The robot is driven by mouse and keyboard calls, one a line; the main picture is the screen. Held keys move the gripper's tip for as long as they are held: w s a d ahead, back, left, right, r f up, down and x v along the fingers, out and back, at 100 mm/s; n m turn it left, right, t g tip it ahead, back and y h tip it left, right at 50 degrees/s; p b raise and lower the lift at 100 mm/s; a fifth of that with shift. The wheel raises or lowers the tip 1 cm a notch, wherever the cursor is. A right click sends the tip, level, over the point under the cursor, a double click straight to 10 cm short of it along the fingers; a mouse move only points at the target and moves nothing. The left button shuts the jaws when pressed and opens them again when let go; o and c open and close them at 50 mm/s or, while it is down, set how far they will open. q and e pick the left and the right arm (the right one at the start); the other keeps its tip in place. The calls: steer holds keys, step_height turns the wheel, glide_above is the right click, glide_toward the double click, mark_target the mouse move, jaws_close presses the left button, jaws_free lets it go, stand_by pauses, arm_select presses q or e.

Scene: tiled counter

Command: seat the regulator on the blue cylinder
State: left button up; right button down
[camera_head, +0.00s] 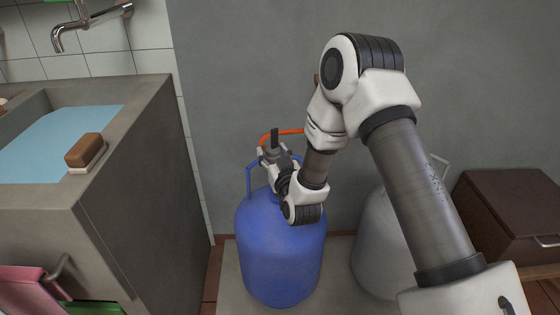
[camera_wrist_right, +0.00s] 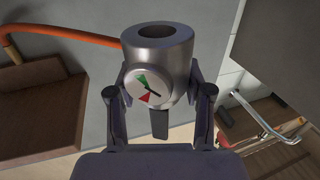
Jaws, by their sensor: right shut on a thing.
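The blue cylinder (camera_head: 281,255) stands upright on a light slab at the centre of the head view, with a blue handle frame at its top. The grey metal regulator (camera_wrist_right: 158,60), with a round green-and-red gauge, a dark lever and an orange hose, is between the fingers of my right gripper (camera_wrist_right: 160,95), which is shut on it. In the head view the regulator (camera_head: 272,151) shows small at the cylinder's top, inside the handle frame. My wrist partly covers the cylinder's top, so I cannot tell whether the regulator touches the valve. My left gripper is not in view.
A grey cylinder (camera_head: 376,250) stands right of the blue one, partly behind my arm. A brown box (camera_head: 508,225) is at the far right. A sink counter (camera_head: 125,170) with a brush (camera_head: 85,150) and a tap (camera_head: 88,25) is on the left. A wall stands behind.

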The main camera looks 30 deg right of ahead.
steer(key=shift+s+d+r+m+h, duration=0.1)
steer(key=shift+d+r+m+h, duration=0.1)
steer(key=shift+d, duration=0.4)
steer(key=shift+d+r+m+h, duration=0.1)
steer(key=shift+d+r, duration=0.1)
steer(key=shift+d, duration=0.35)
step_height(320, 180, down, 5)
steer(key=b, duration=0.4)
steer(key=shift+r, duration=0.1)
steer(key=shift+f, duration=0.35)
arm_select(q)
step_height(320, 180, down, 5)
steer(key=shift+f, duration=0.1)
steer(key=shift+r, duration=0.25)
arm_select(e)
steer(key=shift+a, duration=0.1)
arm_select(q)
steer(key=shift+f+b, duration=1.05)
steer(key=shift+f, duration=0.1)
arm_select(e)
steer(key=shift+s+f, duration=0.1)
steer(key=shift+f, duration=1.65)
steer(key=shift+c, duration=1.9)
jaws_free()
